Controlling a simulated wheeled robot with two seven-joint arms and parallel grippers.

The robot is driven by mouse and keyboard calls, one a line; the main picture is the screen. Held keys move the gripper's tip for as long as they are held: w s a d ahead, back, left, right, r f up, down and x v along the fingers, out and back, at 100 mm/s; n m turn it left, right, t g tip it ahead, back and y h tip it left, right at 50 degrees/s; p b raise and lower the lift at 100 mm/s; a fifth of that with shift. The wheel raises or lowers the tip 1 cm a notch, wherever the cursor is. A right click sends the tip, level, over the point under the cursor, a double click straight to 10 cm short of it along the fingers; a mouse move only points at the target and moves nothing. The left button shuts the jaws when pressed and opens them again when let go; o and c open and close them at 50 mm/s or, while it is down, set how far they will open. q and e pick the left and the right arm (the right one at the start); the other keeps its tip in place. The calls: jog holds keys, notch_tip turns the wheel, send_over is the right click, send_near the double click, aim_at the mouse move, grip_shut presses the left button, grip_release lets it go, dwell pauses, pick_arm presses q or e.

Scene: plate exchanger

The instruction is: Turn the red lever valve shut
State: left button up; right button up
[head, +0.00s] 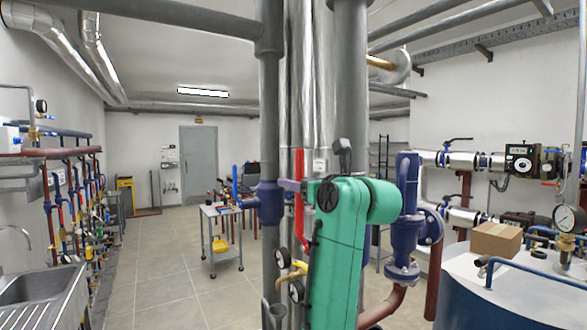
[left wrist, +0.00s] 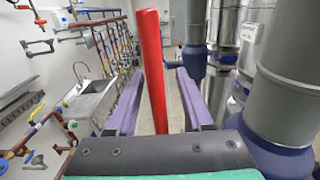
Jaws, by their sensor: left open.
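The red lever (head: 299,215) stands nearly upright beside the pipes in the middle of the head view. In the left wrist view the red lever (left wrist: 152,70) rises between my two purple fingers, and its lower end is hidden behind the gripper body. My left gripper (head: 289,185) is at the lever, partly hidden by my green arm. In the left wrist view the left gripper (left wrist: 158,95) is open, with gaps visible on both sides of the lever. The valve body cannot be made out. My right gripper is not in view.
Thick grey pipes (head: 349,80) stand close around the lever. A blue flanged pipe (head: 403,235) stands to the right of my arm. A yellow fitting (head: 285,283) with gauges is below. A cart (head: 221,250) stands behind on open tiled floor, and a sink (head: 42,285) is at left.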

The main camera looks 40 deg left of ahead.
pick_arm(q)
jog(key=shift+a, duration=0.85)
jog(key=shift+d, duration=0.1)
grip_shut()
jog(key=shift+r, duration=0.1)
dwell(0.5)
